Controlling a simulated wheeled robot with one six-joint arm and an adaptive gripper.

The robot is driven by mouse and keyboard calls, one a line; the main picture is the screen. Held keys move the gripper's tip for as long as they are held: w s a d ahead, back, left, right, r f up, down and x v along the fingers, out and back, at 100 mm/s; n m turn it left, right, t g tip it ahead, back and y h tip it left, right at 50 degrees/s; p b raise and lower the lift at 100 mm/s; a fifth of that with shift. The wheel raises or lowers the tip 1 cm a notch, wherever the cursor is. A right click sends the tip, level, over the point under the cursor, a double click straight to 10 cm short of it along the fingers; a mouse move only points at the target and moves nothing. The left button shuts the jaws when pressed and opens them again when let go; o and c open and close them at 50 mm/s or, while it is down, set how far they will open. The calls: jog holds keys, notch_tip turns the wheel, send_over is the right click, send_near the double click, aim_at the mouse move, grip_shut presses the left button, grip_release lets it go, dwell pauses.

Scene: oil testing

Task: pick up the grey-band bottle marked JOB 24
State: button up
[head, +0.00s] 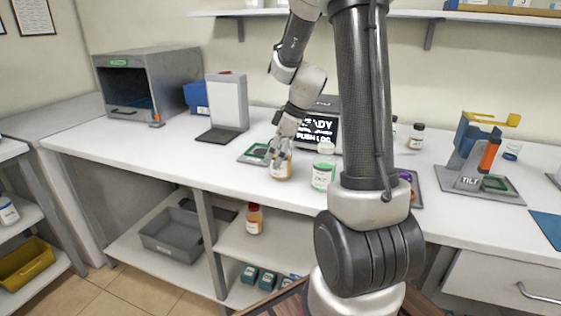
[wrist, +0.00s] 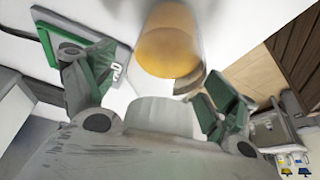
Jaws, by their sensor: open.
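A bottle with amber contents (head: 283,172) stands on the white bench in the head view, with my gripper (head: 276,152) right at it. Its mark and band colour cannot be read, so I cannot tell whether it is the JOB 24 bottle. In the wrist view the amber bottle (wrist: 168,45) shows ahead of and between the two fingers of my gripper (wrist: 152,88). The fingers are spread apart, with a gap on the left side. Part of the bottle is hidden by my gripper in the head view.
A white bottle with a green label (head: 323,172) stands close to the right. A green-marked pad (head: 253,153) lies just left. A screen device (head: 320,125) stands behind, and a tilt stand (head: 470,165) is farther right. The bench's left front is clear.

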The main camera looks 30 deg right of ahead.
jog(key=c, duration=1.4)
jog(key=shift+r, duration=0.1)
